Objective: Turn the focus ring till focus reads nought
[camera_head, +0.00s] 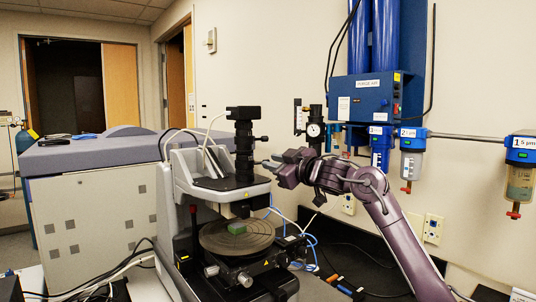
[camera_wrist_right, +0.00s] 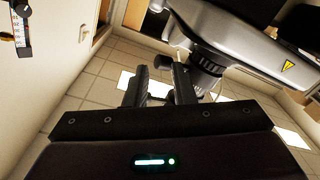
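The profiler's black upright optics column (camera_head: 244,150) stands over the round stage, with knobs jutting from its right side. A ribbed dark ring on it, which looks like the focus ring, shows in the right wrist view (camera_wrist_right: 208,72). My right gripper (camera_head: 270,164) is level with the lower column, just to its right. In the wrist view its two fingers (camera_wrist_right: 160,78) are apart with nothing clamped between them. A small dark knob (camera_wrist_right: 163,62) shows in the gap, at or beyond the fingertips; contact cannot be told. The ring lies beside the right-hand finger. No focus reading is legible. My left gripper is not in view.
The profiler's pale housing (camera_head: 188,178) surrounds the column's base. A blue purge-air unit (camera_head: 368,98), filters and a dial gauge (camera_head: 313,130) are on the wall behind my right arm.

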